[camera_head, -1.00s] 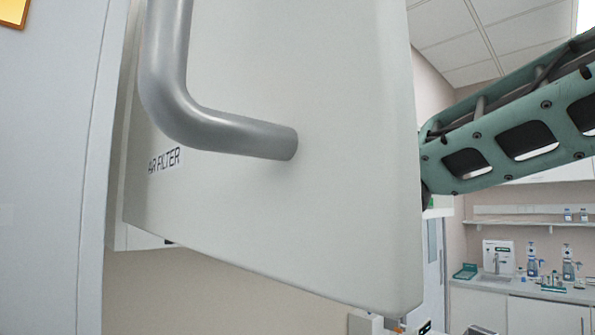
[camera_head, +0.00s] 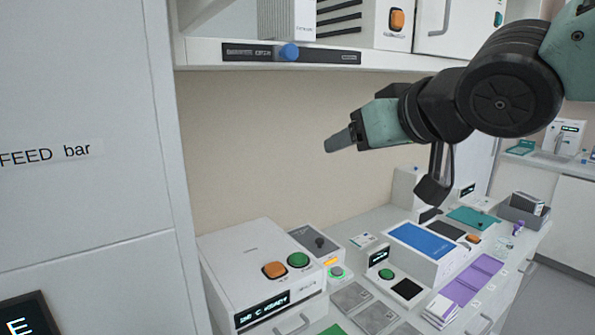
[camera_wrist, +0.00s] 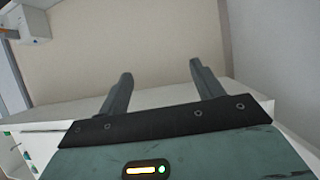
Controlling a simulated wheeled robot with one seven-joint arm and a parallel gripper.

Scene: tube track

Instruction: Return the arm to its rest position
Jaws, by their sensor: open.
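My gripper (camera_head: 340,142) is in the air above the bench in the head view, in front of the beige wall and below the shelf. It points to the left. In the wrist view my gripper (camera_wrist: 160,84) shows two dark fingers spread wide apart. Nothing is between them. The black and teal arm links reach in from the upper right of the head view.
A wall shelf (camera_head: 205,52) runs above the gripper. Below is a bench with a white box device (camera_head: 250,255) with orange and green buttons, a blue-topped device (camera_head: 425,240) and purple pads (camera_head: 470,282). A tall grey cabinet (camera_head: 85,200) stands at left.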

